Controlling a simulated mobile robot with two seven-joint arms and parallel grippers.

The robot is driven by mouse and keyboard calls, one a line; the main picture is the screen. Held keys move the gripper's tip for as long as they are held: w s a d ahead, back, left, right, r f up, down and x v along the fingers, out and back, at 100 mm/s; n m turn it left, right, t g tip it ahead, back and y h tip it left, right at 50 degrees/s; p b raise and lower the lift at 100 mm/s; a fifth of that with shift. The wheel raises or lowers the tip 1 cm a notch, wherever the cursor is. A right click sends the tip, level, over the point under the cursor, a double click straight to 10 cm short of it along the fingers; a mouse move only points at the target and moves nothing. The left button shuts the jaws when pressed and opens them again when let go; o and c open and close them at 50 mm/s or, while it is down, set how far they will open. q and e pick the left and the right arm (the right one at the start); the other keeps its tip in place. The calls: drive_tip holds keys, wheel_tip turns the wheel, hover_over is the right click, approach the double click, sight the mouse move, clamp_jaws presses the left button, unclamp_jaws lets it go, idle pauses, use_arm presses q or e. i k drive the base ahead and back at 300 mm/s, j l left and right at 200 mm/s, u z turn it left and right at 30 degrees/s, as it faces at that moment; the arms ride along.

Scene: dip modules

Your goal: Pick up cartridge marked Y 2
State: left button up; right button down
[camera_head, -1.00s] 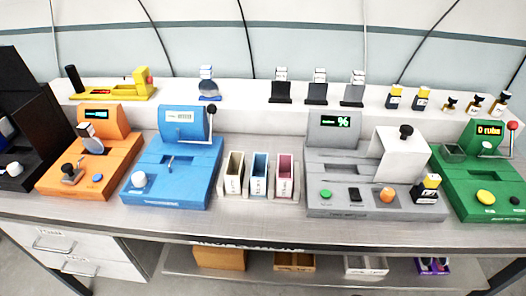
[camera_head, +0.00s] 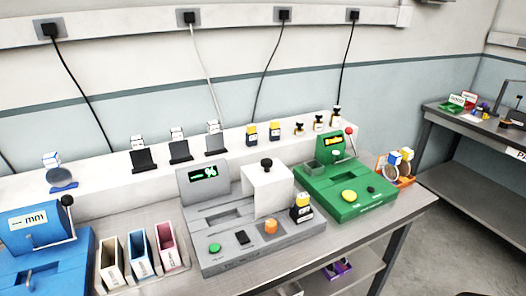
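Two black cartridges with yellow tops and pale labels stand upright on the white shelf: a left one (camera_head: 251,134) and a right one (camera_head: 275,131). A third yellow-and-black cartridge (camera_head: 301,207) stands at the right side of the grey machine (camera_head: 215,255). The marks on their labels are too small to read, so I cannot tell which is Y 2. Neither of my grippers is in view.
The blue machine (camera_head: 45,258) stands left, three slim bins (camera_head: 140,250) beside the grey machine. A green machine (camera_head: 347,192) stands right, with an orange tray (camera_head: 405,178) beyond it. Another table (camera_head: 470,125) is at far right. Small dark-capped bottles (camera_head: 318,123) share the shelf.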

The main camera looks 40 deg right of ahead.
sight(301, 205)
drive_tip(key=l+z, duration=0.1)
drive_tip(key=z, duration=0.8)
drive_tip(key=l+z, duration=0.1)
drive_tip(key=z, duration=0.3)
drive_tip(key=u, duration=0.25)
drive_tip(key=l+u, duration=0.35)
drive_tip(key=u, duration=0.15)
drive_tip(key=l+u, duration=0.45)
drive_tip(key=k+l+u, duration=0.15)
drive_tip(key=l, duration=0.25)
drive_tip(key=k+l+u, duration=0.2)
drive_tip(key=l, duration=0.25)
drive_tip(key=i, duration=0.1)
